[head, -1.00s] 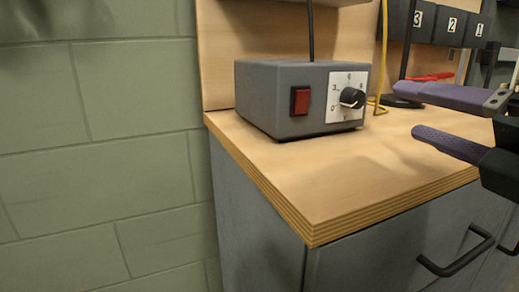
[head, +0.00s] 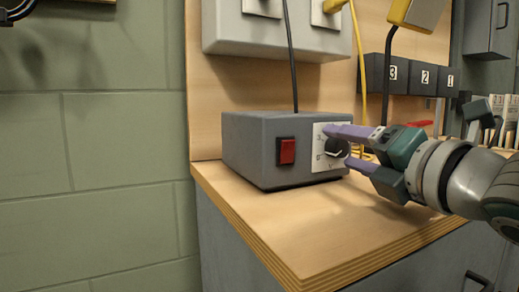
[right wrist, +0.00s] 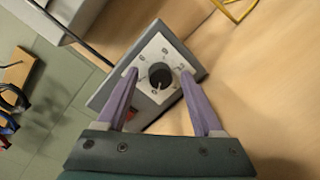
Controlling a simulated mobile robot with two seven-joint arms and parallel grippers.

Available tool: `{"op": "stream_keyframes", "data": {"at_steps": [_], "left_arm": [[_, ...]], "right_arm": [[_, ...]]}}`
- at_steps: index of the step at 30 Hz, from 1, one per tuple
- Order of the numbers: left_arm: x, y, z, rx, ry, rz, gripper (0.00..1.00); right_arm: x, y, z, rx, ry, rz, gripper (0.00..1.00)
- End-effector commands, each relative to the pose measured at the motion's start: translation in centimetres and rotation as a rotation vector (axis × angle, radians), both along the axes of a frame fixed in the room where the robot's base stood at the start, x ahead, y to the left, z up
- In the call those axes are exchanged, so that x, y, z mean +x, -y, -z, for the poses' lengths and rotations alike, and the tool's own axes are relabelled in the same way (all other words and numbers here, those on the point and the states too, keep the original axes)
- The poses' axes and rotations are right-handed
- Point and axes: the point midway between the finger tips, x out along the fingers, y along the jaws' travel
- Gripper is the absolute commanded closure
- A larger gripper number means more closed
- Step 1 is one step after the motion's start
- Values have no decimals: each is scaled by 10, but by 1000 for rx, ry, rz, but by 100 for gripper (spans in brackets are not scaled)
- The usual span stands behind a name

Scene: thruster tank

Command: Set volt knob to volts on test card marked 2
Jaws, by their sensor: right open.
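The volt knob (head: 335,148) is a black round dial on a white scale plate on the front of a grey power box. It also shows in the right wrist view (right wrist: 160,75), with a light pointer mark toward the lower part of the dial. My right gripper (head: 338,147) is open, its purple fingers reaching in from the right to the dial face. In the right wrist view the fingers stand on either side of the knob, apart from it. Small scale figures surround the knob, too blurred to read fully. No test card can be made out clearly. My left gripper is out of view.
The box has a red switch (head: 287,151) and stands on a wooden bench top (head: 260,222). A yellow cable (head: 360,60) hangs behind my right gripper. The bench front is clear.

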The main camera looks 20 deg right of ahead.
Motion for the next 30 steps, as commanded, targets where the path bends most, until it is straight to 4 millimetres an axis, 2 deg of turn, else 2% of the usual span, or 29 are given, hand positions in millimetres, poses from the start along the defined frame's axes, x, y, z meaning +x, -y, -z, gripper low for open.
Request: {"op": "stream_keyframes", "data": {"at_steps": [8,25,26,30], "left_arm": [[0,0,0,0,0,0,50],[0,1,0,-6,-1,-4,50],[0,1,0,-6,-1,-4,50],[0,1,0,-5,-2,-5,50]], "right_arm": [[1,0,0,1,-1,0,33],[1,0,0,1,-1,1,97],[1,0,0,1,-1,1,100],[1,0,0,1,-1,1,100]]}}
